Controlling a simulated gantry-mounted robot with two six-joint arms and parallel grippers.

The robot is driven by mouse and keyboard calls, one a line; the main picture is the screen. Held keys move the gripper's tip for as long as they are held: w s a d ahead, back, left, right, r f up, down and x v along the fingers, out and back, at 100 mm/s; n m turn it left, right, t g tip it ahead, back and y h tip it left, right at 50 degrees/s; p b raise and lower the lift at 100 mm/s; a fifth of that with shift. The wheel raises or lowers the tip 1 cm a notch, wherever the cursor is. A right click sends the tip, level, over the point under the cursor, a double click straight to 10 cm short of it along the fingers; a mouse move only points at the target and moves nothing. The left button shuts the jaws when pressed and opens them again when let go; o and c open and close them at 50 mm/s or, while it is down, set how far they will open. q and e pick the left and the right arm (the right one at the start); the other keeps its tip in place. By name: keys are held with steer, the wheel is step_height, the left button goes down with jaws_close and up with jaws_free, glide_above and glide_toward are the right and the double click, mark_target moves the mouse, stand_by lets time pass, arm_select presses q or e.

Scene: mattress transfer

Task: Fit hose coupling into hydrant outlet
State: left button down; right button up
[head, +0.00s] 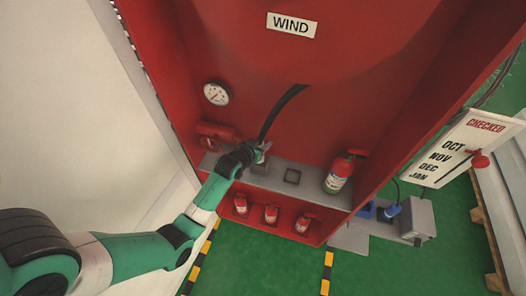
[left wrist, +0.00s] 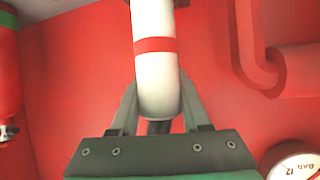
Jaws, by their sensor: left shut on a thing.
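My left gripper (head: 262,153) is inside the red cabinet, just above its grey shelf. In the left wrist view its two fingers (left wrist: 158,100) close on the sides of a white cylindrical piece with a red band, which I take as the hose coupling (left wrist: 155,65). A black hose (head: 283,108) runs from the cabinet's back down to the gripper. A red pipe fitting (head: 215,133), seemingly the hydrant outlet, is on the back wall left of the gripper. A bent red pipe also shows in the left wrist view (left wrist: 251,50). The outlet's mouth cannot be made out. My right gripper is out of view.
A pressure gauge (head: 216,94) hangs above the red pipe. Several small extinguishers (head: 271,213) sit below. The cabinet's side walls bound the space; green floor lies in front.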

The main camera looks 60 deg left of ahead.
arm_select(q)
steer(key=shift+w+a+f, duration=0.25)
steer(key=shift+w+a+f+b, duration=0.1)
steer(key=shift+f+b, duration=0.2)
steer(key=shift+f, duration=0.6)
steer(key=shift+w+a+f+b, duration=0.1)
steer(key=shift+f+b, duration=0.2)
steer(key=shift+f, duration=0.6)
steer(key=shift+f, duration=0.1)
steer(key=c, duration=0.8)
jaws_free()
steer(key=shift+s+f, duration=0.1)
steer(key=shift+f, duration=0.05)
steer(key=shift+c, duration=0.2)
steer(key=o, duration=0.5)
steer(key=shift+c, duration=0.2)
